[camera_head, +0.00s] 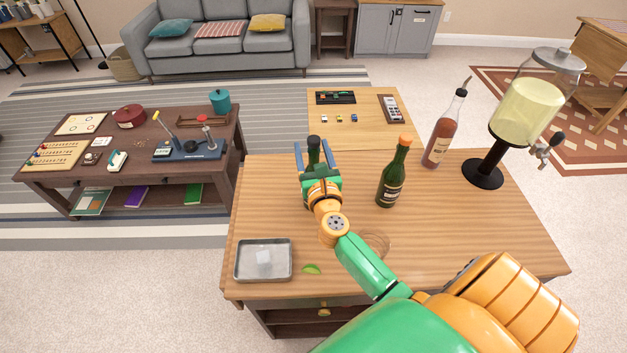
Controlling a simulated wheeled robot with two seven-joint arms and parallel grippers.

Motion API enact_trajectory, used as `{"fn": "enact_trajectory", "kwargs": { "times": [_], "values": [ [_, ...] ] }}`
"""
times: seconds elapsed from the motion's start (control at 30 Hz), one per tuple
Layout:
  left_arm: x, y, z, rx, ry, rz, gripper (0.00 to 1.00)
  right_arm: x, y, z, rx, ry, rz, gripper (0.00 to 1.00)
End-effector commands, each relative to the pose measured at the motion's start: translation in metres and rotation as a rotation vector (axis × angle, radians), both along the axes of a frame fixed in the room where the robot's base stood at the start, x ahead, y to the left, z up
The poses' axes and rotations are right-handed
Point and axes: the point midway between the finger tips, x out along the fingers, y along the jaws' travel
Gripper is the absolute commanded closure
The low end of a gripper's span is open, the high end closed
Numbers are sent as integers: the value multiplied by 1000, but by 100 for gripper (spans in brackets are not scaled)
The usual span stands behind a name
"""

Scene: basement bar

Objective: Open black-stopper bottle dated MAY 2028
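A dark green bottle with a black stopper (313,141) stands upright at the far left of the wooden bar table (470,240). My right gripper (313,147), with blue fingers, is at this bottle. One finger shows on each side of the neck, with a visible gap. My gripper and wrist hide the lower bottle and any label or date. A second green bottle with an orange stopper (404,141) stands to the right. Its pale label (390,194) is too small to read. My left gripper is not in view.
A reddish bottle with a pourer (442,140) and a drink dispenser (527,105) stand at the right. A metal tray (243,277), a lime wedge (312,269) and a round coaster (376,243) lie near the front. The table's front right is clear.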

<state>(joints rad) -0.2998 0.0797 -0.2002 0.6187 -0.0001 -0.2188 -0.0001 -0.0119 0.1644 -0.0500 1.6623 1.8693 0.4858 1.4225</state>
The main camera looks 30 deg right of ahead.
Motion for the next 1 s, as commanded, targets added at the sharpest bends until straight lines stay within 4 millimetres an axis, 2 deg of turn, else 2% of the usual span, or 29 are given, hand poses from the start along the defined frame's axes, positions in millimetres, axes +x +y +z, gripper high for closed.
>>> {"fn": "enact_trajectory", "kwargs": {
  "times": [0.1, 0.27, 0.37, 0.5, 0.53, 1.0],
  "values": [
    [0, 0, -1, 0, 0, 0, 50, 8, -3, 0, -1, 0, 0, 33],
    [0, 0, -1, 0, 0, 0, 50, 8, -3, -1, -2, 1, 1, 33],
    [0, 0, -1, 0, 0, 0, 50, 8, -3, -1, -2, 1, 1, 58],
    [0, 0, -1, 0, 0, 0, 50, 8, -3, -1, -3, 1, 2, 95],
    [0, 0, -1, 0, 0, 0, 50, 8, -3, -1, -3, 0, 2, 100],
    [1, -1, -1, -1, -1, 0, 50, 8, -3, -1, -3, 0, 2, 100]
  ]
}}
